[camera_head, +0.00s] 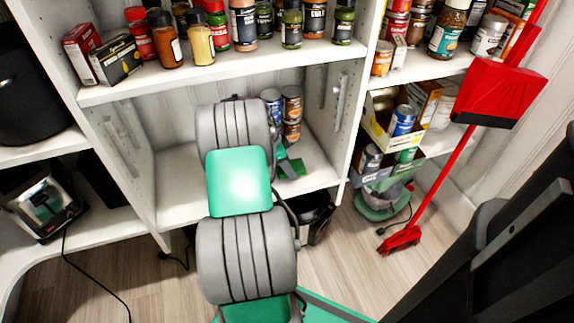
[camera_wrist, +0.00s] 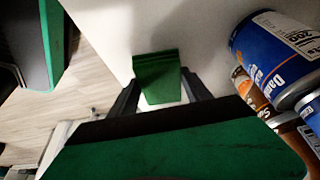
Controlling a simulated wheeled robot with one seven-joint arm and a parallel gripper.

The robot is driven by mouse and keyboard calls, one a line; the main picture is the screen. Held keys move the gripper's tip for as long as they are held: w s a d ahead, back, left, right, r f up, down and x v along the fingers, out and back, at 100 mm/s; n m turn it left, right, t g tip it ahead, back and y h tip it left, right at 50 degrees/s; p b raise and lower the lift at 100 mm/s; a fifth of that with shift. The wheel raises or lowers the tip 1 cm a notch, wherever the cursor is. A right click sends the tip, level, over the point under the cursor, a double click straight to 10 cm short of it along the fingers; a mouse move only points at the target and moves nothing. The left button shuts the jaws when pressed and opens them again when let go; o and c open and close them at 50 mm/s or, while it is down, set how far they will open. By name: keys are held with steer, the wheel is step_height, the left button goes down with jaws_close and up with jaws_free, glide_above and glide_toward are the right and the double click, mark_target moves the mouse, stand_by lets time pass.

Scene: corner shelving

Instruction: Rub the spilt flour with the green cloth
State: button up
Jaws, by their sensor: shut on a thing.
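The green cloth (camera_wrist: 157,72) shows in the wrist view as a small folded green block between the tips of my two dark fingers. My gripper (camera_wrist: 162,88) is shut on it, over the white shelf board (camera_wrist: 205,25). In the head view the cloth (camera_head: 291,168) shows as a dark green patch at the right of the middle shelf, just beyond my arm. My arm hides most of the gripper there. The cloth looks on or very near the board; contact is hard to tell. I cannot make out the flour; white on white hides it.
A blue can (camera_wrist: 270,58) stands close to the right of my gripper, with other cans (camera_head: 291,105) stacked by it at the shelf's right side. Upright dividers bound the compartment; its left part (camera_head: 178,185) is bare. Spice jars (camera_head: 243,25) line the shelf above.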

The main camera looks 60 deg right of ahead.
steer(key=shift+f+b, duration=0.75)
steer(key=shift+f, duration=0.3)
